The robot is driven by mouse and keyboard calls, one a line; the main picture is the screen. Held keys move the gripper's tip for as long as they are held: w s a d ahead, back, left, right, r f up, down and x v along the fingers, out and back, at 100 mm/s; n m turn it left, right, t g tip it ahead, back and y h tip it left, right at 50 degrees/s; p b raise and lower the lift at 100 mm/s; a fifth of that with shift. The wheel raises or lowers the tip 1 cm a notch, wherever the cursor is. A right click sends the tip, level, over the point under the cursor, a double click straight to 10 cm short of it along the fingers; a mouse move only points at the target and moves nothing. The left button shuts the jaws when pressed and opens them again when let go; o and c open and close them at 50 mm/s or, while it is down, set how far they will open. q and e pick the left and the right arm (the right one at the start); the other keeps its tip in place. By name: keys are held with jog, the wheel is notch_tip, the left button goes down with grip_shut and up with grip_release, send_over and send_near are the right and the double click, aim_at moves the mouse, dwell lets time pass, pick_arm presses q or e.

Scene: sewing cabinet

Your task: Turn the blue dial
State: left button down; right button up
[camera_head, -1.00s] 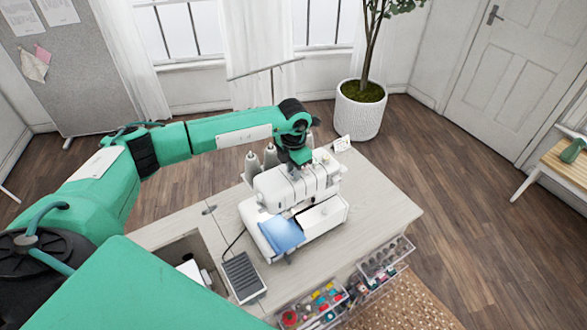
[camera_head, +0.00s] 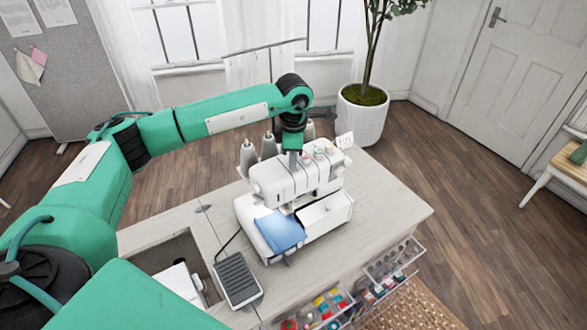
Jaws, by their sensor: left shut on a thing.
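A white sewing machine (camera_head: 286,184) with cone-shaped spool holders behind it stands on the pale cabinet top. A row of small dials is on its upper front; a reddish one (camera_head: 305,155) shows just right of my gripper. My left gripper (camera_head: 293,160) points straight down on the left end of that row, its fingers shut on a small part there. This appears to be the blue dial, which is hidden behind the fingers. A blue cloth (camera_head: 280,231) lies on the machine's lower left front. My right gripper is not in view.
A dark foot pedal (camera_head: 237,279) lies left of the machine, beside an open recess (camera_head: 165,262) in the cabinet. Open drawers with thread spools (camera_head: 322,305) stick out at the front. The right part of the cabinet top (camera_head: 390,212) is clear.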

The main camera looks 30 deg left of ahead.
pick_arm(q)
jog(key=shift+w+f+m+b, duration=0.1)
jog(key=shift+f+m+b, duration=0.05)
jog(key=shift+m+b, duration=1.95)
jog(key=shift+b, duration=0.05)
jog(key=shift+r, duration=0.25)
jog(key=c, duration=1.2)
grip_release()
jog(key=shift+c, duration=0.2)
notch_tip(320, 180, up, 14)
jog(key=b, duration=0.3)
jog(key=shift+f, duration=0.15)
